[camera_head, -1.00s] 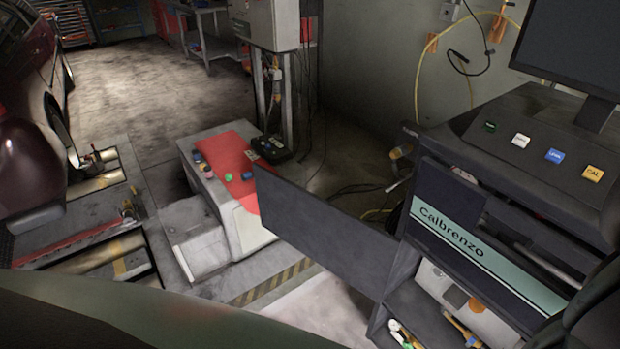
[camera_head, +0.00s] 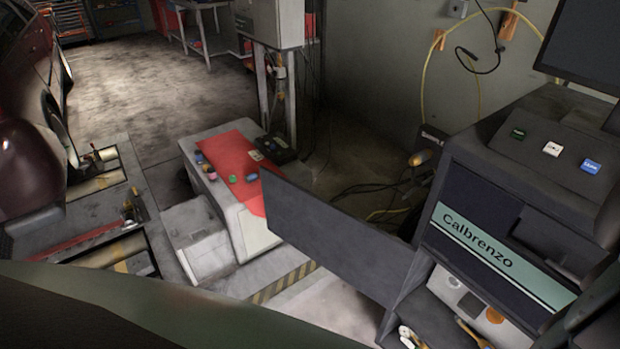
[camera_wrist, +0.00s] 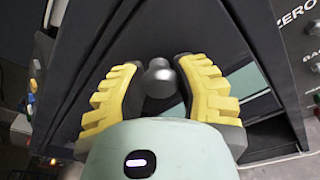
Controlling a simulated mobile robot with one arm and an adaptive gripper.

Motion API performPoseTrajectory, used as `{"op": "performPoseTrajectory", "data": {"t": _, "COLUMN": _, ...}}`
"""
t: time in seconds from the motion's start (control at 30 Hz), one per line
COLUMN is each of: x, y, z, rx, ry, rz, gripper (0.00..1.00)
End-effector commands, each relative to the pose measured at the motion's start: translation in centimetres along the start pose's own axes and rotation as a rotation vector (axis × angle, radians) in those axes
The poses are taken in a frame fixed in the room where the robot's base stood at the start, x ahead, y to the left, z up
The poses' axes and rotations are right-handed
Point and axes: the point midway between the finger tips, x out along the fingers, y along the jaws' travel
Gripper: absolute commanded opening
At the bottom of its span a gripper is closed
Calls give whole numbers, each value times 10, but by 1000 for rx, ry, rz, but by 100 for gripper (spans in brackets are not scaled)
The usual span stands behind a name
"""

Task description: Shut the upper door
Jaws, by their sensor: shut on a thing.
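A dark flat door panel (camera_head: 335,238) stands open at the left side of the dark cabinet (camera_head: 425,290) with the teal Calbrenzo strip (camera_head: 478,248). In the wrist view, my gripper (camera_wrist: 158,88) has its two yellow-padded fingers on either side of a dark round knob (camera_wrist: 159,76) and is shut on it. The knob lies in front of a dark panel; I cannot tell for sure which door it belongs to. My gripper's fingers do not show in the head view.
A low grey box with a red cover (camera_head: 232,165) stands left of the open panel. Cables and a yellow hose (camera_head: 425,80) are behind the cabinet. Loose items lie on the cabinet's lower shelf (camera_head: 440,325). A red car (camera_head: 30,60) is at the left.

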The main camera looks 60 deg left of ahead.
Motion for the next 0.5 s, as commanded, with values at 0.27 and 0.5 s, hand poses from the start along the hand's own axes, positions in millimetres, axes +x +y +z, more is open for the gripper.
{"op": "performPoseTrajectory", "data": {"t": 0.27, "x": 2, "y": 2, "z": -3, "rx": 0, "ry": 6, "rz": 3, "gripper": 40}}
{"op": "performPoseTrajectory", "data": {"t": 0.5, "x": 2, "y": 2, "z": -2, "rx": 0, "ry": 3, "rz": 5, "gripper": 64}}
